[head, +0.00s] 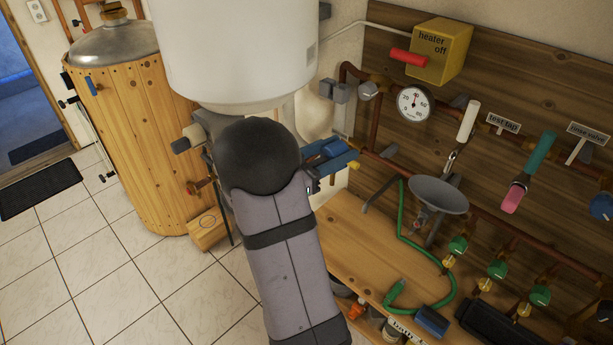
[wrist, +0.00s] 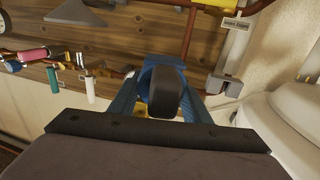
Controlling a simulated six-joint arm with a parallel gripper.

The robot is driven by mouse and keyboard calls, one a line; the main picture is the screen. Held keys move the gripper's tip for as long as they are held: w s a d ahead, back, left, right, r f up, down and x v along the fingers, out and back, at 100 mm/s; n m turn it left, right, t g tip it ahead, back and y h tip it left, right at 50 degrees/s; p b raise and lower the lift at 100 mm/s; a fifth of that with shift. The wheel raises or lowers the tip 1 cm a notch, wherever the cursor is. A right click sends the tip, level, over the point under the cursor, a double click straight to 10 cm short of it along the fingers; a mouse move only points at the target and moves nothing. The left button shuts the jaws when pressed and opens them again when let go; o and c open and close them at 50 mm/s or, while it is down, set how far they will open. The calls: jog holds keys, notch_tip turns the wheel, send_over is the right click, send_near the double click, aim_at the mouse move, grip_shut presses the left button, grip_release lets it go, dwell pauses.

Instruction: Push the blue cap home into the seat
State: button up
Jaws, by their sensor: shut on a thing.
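My gripper (head: 335,158) reaches to the pipework at the wall board, its blue fingers near the lower left of the board. In the wrist view my gripper (wrist: 160,105) is shut on the blue cap (wrist: 146,78), whose rounded blue edge shows between the fingers. A dark rounded piece (wrist: 163,94) stands in front of it; I cannot tell whether it belongs to the cap. The seat is hidden behind the cap and fingers, so I cannot tell how far in the cap sits. In the head view my fingers and arm hide most of the cap.
Copper pipes with a gauge (head: 414,104), a grey funnel (head: 438,195) and several green-handled valves (head: 458,245) lie right of my gripper. A white tank (head: 235,50) hangs close above my arm. A green hose (head: 408,230) lies over the wooden bench (head: 345,232).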

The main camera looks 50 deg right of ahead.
jog(key=p, duration=0.2)
send_near(364, 89)
jog(key=s+d+f, duration=0.1)
jog(key=s, duration=0.4)
jog(key=w+t, duration=0.1)
jog(key=w+d+n+t, duration=0.1)
jog(key=w+r+n+t, duration=0.1)
jog(key=shift+w+d, duration=0.15)
jog(key=shift+r, duration=0.1)
jog(key=shift+d+p, duration=0.35)
jog(key=shift+d, duration=2.05)
jog(key=shift+d+p, duration=0.4)
jog(key=shift+d, duration=1.25)
jog(key=shift+d, duration=0.35)
jog(key=shift+d, duration=0.3)
